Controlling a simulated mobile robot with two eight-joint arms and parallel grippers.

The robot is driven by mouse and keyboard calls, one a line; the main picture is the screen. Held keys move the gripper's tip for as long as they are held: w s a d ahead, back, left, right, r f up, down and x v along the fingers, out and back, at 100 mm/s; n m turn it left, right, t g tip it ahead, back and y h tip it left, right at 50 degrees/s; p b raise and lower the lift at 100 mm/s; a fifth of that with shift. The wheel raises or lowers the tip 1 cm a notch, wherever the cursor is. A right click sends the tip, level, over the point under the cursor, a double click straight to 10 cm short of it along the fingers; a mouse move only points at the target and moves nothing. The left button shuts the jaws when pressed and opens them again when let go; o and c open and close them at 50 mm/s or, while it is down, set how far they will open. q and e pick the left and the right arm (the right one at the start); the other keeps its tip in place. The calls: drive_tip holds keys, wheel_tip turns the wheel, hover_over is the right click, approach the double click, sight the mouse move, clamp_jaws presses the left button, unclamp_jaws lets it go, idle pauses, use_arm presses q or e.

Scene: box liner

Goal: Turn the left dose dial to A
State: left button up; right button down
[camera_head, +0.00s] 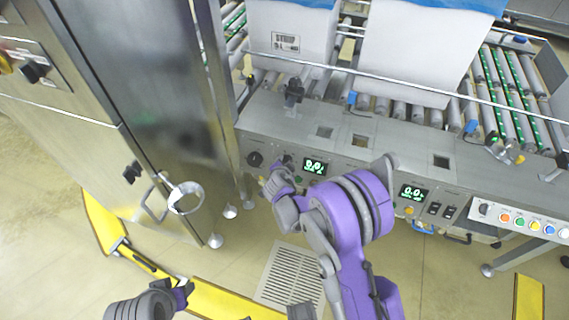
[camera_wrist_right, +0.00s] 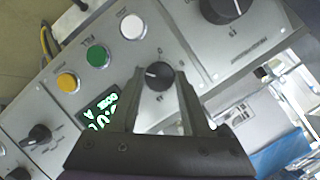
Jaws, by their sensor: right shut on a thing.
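The left dose dial, a small black knob (camera_wrist_right: 159,75) on the grey panel, sits between the fingertips of my right gripper (camera_wrist_right: 163,78) in the wrist view. The gripper is shut on it. A pale pointer mark shows on the knob; I cannot read the letter it points to. In the head view my right gripper (camera_head: 274,184) is at the panel just left of the left green display (camera_head: 315,167) and hides the dial. The display also shows in the wrist view (camera_wrist_right: 98,110), tilted. My left gripper (camera_head: 182,292) is low at the left, away from the panel; its opening is unclear.
A larger black knob (camera_head: 254,159) is left of the dial, large in the wrist view (camera_wrist_right: 222,8). White (camera_wrist_right: 132,27), green (camera_wrist_right: 98,56) and yellow (camera_wrist_right: 67,82) buttons are near the dial. A steel cabinet (camera_head: 150,90) with a ring handle (camera_head: 186,198) stands left.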

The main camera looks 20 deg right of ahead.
drive_tip(key=shift+m, duration=0.4)
drive_tip(key=shift+c, duration=1.8)
unclamp_jaws()
drive_tip(key=p+v, duration=0.1)
drive_tip(key=v, duration=1)
drive_tip(key=shift+f+p, duration=0.15)
drive_tip(key=shift+p, duration=0.15)
drive_tip(key=shift+d, duration=0.1)
